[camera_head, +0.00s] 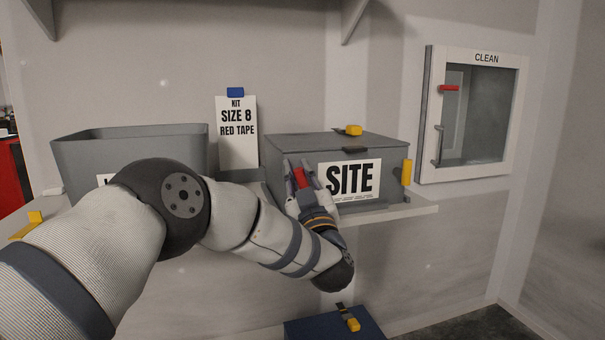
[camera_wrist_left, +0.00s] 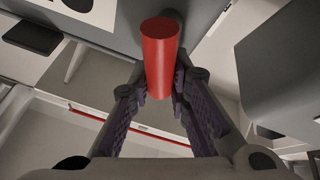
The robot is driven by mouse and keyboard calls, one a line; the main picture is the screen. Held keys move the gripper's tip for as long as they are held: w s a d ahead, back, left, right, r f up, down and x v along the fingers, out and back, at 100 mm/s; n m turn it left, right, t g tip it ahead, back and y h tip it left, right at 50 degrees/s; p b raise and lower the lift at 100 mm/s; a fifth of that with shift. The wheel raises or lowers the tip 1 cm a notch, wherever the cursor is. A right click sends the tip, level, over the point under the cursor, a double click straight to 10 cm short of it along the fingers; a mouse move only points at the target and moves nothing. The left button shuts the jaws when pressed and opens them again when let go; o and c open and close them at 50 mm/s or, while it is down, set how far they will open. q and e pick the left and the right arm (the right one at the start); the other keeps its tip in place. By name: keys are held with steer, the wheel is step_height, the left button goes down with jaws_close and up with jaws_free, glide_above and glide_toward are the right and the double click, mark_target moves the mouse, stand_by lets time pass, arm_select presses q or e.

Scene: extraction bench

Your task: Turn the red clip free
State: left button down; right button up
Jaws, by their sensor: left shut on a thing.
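The red clip (camera_head: 301,178) is at the front left of the grey SITE box (camera_head: 385,150), between the fingers of my left gripper (camera_head: 299,184). In the left wrist view the red clip (camera_wrist_left: 160,50) is a red cylinder pointing away from the gripper. The fingers of my left gripper (camera_wrist_left: 160,88) are shut on its near part. The gripper hides where the clip joins the box. The box's lid looks closed. My right gripper is not in view.
The box also has yellow clips on its lid (camera_head: 353,130) and right side (camera_head: 406,172). An open grey bin (camera_head: 130,135) and a SIZE 8 RED TAPE card (camera_head: 237,150) stand to the left.

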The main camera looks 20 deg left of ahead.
arm_select(q)
steer(key=shift+s+a+f+n+g+y+b, duration=0.25)
steer(key=shift+f+n+g+y+b, duration=0.4)
steer(key=shift+n+g, duration=1.7)
steer(key=shift+s+a+f+n+g+y+b, duration=0.1)
steer(key=shift+a+f+n+g+y, duration=0.55)
steer(key=shift+n, duration=3.4)
steer(key=shift+s+d+f+n+g+y+b, duration=0.25)
steer(key=shift+n+g+y, duration=0.95)
steer(key=shift+n, duration=2)
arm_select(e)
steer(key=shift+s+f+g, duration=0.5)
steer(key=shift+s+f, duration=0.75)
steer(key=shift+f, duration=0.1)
arm_select(q)
steer(key=shift+a, duration=0.1)
steer(key=c, duration=1.8)
jaws_free()
steer(key=v, duration=1.2)
steer(key=shift+r, duration=0.25)
